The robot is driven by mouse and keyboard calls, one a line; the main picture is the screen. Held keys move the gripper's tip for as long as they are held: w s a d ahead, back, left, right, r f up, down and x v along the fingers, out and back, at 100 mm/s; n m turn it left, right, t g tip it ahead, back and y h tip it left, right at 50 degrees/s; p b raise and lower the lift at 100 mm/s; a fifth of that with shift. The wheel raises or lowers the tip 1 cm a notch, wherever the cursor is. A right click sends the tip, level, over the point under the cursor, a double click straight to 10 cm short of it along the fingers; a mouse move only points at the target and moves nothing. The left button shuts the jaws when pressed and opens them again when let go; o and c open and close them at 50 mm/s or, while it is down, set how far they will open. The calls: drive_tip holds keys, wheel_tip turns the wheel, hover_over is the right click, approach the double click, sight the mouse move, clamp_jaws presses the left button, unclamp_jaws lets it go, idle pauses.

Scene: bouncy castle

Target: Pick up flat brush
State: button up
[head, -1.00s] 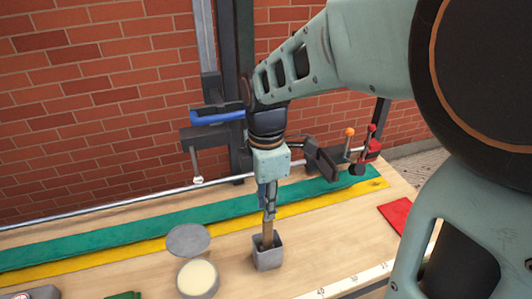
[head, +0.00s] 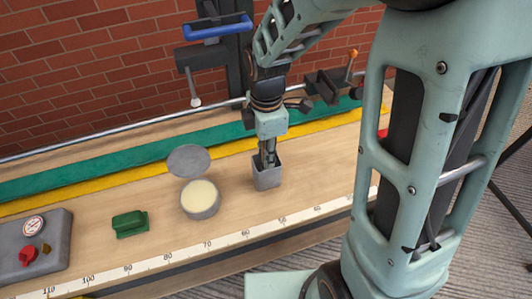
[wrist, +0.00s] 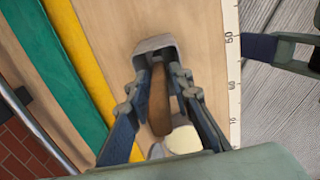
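A brown wooden handle, which I take for the flat brush (wrist: 160,100), stands up out of a small grey square cup (head: 268,180). The cup's rim also shows in the wrist view (wrist: 155,43). The brush's lower end is hidden inside the cup. My gripper (head: 267,162) points down over the cup, with its fingertips near the rim. In the wrist view my gripper (wrist: 158,70) has one finger on each side of the handle, with narrow gaps showing, so it looks open around the handle. Contact at the tips is hard to make out.
A round tin of cream-coloured stuff (head: 200,200) with its lid (head: 189,160) raised stands left of the cup. Farther left are a green block (head: 130,224) and a grey gauge box (head: 40,247). A ruler strip (head: 240,235) edges the bench. Clamps (head: 332,84) stand behind.

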clamp_jaws()
drive_tip(key=shift+r, duration=0.1)
